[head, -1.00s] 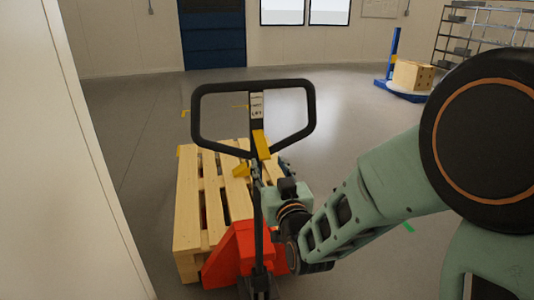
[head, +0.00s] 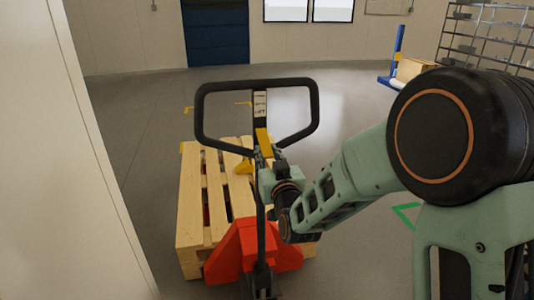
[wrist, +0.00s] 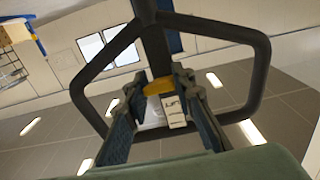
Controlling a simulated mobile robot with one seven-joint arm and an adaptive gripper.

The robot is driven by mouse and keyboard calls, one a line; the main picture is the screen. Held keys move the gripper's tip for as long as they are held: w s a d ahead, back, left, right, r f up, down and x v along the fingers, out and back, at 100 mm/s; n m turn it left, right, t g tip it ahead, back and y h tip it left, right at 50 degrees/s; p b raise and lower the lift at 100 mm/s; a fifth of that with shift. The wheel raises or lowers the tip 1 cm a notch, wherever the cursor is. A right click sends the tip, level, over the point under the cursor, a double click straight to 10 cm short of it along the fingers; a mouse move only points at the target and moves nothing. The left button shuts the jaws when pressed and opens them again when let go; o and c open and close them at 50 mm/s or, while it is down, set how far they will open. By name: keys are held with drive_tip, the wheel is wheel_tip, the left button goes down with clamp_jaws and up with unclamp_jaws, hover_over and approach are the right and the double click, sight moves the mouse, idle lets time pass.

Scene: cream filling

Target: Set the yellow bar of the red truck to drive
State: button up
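The red truck (head: 238,252) is a pallet truck with a tall black loop handle (head: 257,86). Its yellow bar (head: 262,141) sits on the handle stem, just below a white label whose lowest word reads LIFT. My gripper (head: 268,163) is at the stem just below the yellow bar, and its fingertips are hard to make out there. In the wrist view the fingers of my gripper (wrist: 160,80) are spread apart, with the yellow bar (wrist: 158,86) and the label (wrist: 173,110) showing between them. I cannot tell whether either finger touches the bar.
A wooden pallet (head: 190,210) lies on the truck's forks. A pale wall (head: 85,190) stands close on the left. A wooden box (head: 412,68) and a shelf rack (head: 490,38) stand at the far right. The floor behind the truck is clear.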

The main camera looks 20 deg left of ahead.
clamp_jaws()
